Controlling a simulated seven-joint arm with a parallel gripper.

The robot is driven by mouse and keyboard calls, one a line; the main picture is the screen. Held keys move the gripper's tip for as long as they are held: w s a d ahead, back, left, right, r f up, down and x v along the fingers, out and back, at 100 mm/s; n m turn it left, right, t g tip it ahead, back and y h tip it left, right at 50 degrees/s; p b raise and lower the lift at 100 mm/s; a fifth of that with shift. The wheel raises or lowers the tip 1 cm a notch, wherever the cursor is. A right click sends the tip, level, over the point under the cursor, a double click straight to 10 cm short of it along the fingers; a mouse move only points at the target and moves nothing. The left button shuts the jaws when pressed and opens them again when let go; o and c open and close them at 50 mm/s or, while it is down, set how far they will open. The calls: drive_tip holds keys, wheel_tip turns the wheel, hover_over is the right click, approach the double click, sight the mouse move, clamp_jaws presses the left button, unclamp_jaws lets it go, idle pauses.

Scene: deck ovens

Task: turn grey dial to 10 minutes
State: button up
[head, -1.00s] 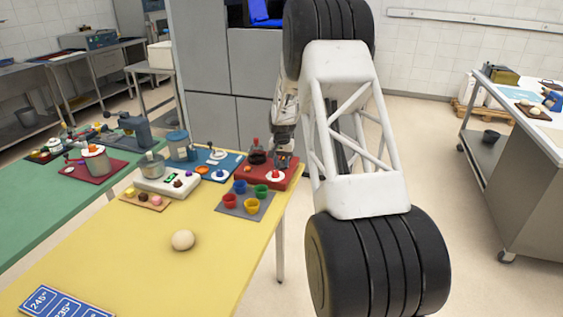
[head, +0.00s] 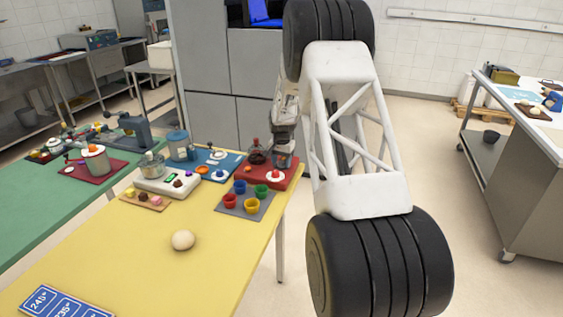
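My gripper (head: 284,160) hangs over the right part of a red base (head: 254,181) at the far right corner of the yellow table. It is small and partly hidden by my own arm, so I cannot tell whether its fingers are open or touching anything. The red base carries a dark red jar-like part (head: 256,158) and a red knob on a white disc (head: 275,175), just below the gripper. I cannot make out a grey dial or any minute marks for certain; it may be hidden or too small.
A white box (head: 153,184) with a green display and a blue board (head: 230,161) stand left of the red base. Coloured cups sit on a grey mat (head: 225,210) in front. A pale ball (head: 183,240) lies nearer on the yellow table (head: 130,265). Grey oven fronts (head: 210,125) rise behind.

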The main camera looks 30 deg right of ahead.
sight(281, 162)
drive_tip(key=shift+o, duration=0.2)
drive_tip(key=shift+r, duration=0.15)
drive_tip(key=shift+r, duration=3.8)
drive_tip(key=shift+s+a+r, duration=0.1)
drive_tip(key=shift+a+r, duration=0.05)
drive_tip(key=shift+r, duration=0.05)
drive_tip(key=s+a+r+n+t, duration=0.1)
drive_tip(key=s+a+r+n, duration=0.1)
drive_tip(key=s+a+r, duration=0.85)
drive_tip(key=s+a+r+n, duration=0.3)
drive_tip(key=s+a+r, duration=0.45)
drive_tip(key=s, duration=0.65)
drive_tip(key=s+a+n, duration=0.2)
drive_tip(key=s+a, duration=0.3)
drive_tip(key=s, duration=1.1)
drive_tip(key=s+a+f+n+t, duration=0.1)
drive_tip(key=s+a, duration=0.4)
drive_tip(key=s, duration=1.2)
drive_tip(key=shift+a+n+t, duration=0.2)
drive_tip(key=shift+n+t, duration=0.1)
drive_tip(key=shift+n, duration=0.6)
